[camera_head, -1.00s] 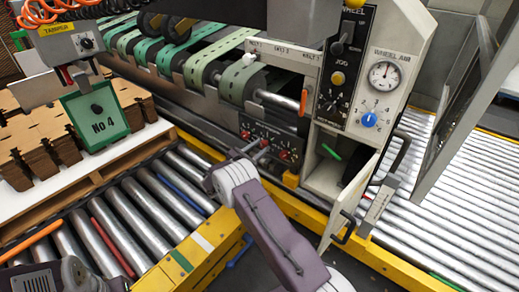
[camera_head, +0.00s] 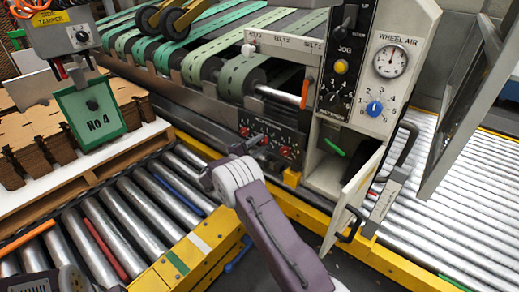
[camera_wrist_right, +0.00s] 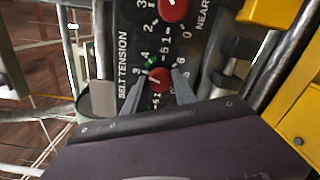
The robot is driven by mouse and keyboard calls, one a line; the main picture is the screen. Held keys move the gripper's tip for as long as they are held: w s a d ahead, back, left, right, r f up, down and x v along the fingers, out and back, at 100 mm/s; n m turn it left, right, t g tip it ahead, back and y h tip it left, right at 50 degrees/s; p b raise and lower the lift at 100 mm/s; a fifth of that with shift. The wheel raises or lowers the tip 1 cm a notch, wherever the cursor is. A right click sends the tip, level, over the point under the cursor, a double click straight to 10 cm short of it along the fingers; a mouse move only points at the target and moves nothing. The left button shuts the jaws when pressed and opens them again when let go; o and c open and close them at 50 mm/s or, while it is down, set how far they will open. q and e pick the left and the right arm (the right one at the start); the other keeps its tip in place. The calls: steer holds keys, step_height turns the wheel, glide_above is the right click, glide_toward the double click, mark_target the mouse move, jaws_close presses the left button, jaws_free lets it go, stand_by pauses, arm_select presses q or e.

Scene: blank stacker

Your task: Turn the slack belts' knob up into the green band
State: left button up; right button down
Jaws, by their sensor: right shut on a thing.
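The belt tension panel (camera_head: 272,130) is black with red knobs, low on the machine's front. My right gripper (camera_head: 250,146) reaches it from the front. In the right wrist view the gripper (camera_wrist_right: 160,84) is shut on a red knob (camera_wrist_right: 157,77), one finger on each side. A scale with a small green band (camera_wrist_right: 150,62) surrounds this knob; its exact setting is too small to read. Another red knob (camera_wrist_right: 172,9), by the word NEAR, is free. Green perforated belts (camera_head: 195,50) run above the panel. My left gripper is not in view.
A control column with a pressure gauge (camera_head: 391,61) and blue knob (camera_head: 374,108) stands right of the panel. An open cabinet door (camera_head: 357,195) juts forward below it. Rollers (camera_head: 150,210) and a yellow rail (camera_head: 190,262) lie at the lower left.

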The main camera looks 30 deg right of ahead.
steer(key=m+b, duration=0.3)
steer(key=shift+f+m+b, duration=0.35)
steer(key=shift+m+b, duration=0.05)
steer(key=shift+r+m+b, duration=0.15)
steer(key=shift+m+b, duration=0.85)
steer(key=c, duration=1)
jaws_free()
steer(key=shift+r, duration=0.1)
steer(key=shift+a, duration=0.15)
steer(key=p+v, duration=0.4)
steer(key=v, duration=0.5)
